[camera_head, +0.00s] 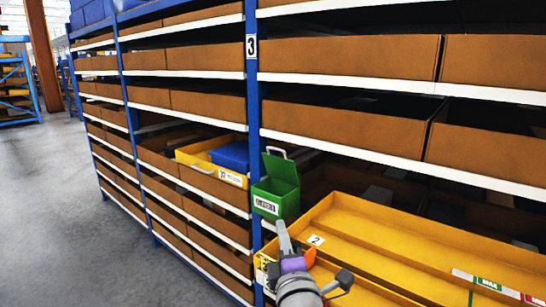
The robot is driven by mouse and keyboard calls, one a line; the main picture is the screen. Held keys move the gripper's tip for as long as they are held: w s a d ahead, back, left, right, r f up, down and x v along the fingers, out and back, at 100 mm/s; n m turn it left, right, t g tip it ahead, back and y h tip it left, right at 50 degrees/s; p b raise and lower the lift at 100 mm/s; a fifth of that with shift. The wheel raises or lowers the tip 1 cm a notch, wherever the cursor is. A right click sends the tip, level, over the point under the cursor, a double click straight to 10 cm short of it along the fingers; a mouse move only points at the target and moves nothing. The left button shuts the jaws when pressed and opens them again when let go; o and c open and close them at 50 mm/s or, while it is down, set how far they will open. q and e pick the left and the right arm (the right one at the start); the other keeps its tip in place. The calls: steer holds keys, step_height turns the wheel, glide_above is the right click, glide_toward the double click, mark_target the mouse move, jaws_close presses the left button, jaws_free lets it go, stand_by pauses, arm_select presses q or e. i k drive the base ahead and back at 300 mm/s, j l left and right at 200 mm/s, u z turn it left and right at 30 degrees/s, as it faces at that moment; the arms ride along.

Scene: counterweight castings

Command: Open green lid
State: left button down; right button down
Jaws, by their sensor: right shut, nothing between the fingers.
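A small green box (268,208) with a white label on its front sits at the blue shelf post, at the back left corner of the large yellow tray. Its green lid (281,168) stands raised and tilted back, with a pale handle at its top edge. The darker inside of the box shows below the lid. My right gripper (281,226) comes up from the bottom of the view, just below and in front of the box, apart from the lid. It is shut and empty. My left gripper is not in view.
The large yellow tray (400,249) extends to the lower right, with coloured labels on it. A yellow bin (199,153) holding a blue box (231,156) sticks out at left. Blue-post shelves with brown bins surround these. Grey floor (45,200) is clear at left.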

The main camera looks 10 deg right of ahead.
mark_target(284, 169)
steer(key=i+l, duration=0.1)
steer(key=i, duration=0.85)
